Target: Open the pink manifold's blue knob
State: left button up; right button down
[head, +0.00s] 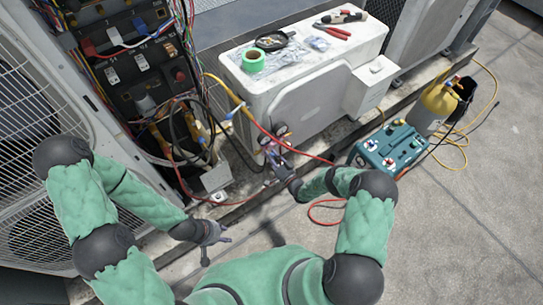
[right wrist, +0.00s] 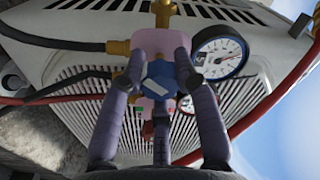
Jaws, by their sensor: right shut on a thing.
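The pink manifold (right wrist: 157,45) fills the middle of the right wrist view, with a brass fitting on top. In the head view the manifold (head: 272,150) hangs by the white condenser's front. Its blue knob (right wrist: 159,77) faces the right wrist camera. My right gripper (right wrist: 160,80) is shut on the blue knob, one finger on each side; it also shows in the head view (head: 284,168). The knob's grip faces are partly hidden by the fingertips. My left gripper (head: 222,234) is low, left of centre in the head view, empty and apparently open, away from the manifold.
A white gauge (right wrist: 220,55) sits right of the manifold. Red and black hoses (head: 310,153) run from it. The white condenser (head: 310,100) carries green tape (head: 253,61) and pliers (head: 335,32). A teal machine (head: 392,150) and yellow cylinder (head: 434,108) stand at right. An open wiring panel is at left.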

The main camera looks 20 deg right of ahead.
jog(key=n, duration=0.5)
jog(key=shift+s+a+f+p, duration=0.1)
jog(key=shift+a+p, duration=0.05)
jog(key=shift+p, duration=0.25)
jog(key=shift+n, duration=0.3)
jog(key=c, duration=0.9)
grip_release()
jog(key=shift+f, duration=0.1)
jog(key=v, duration=1.2)
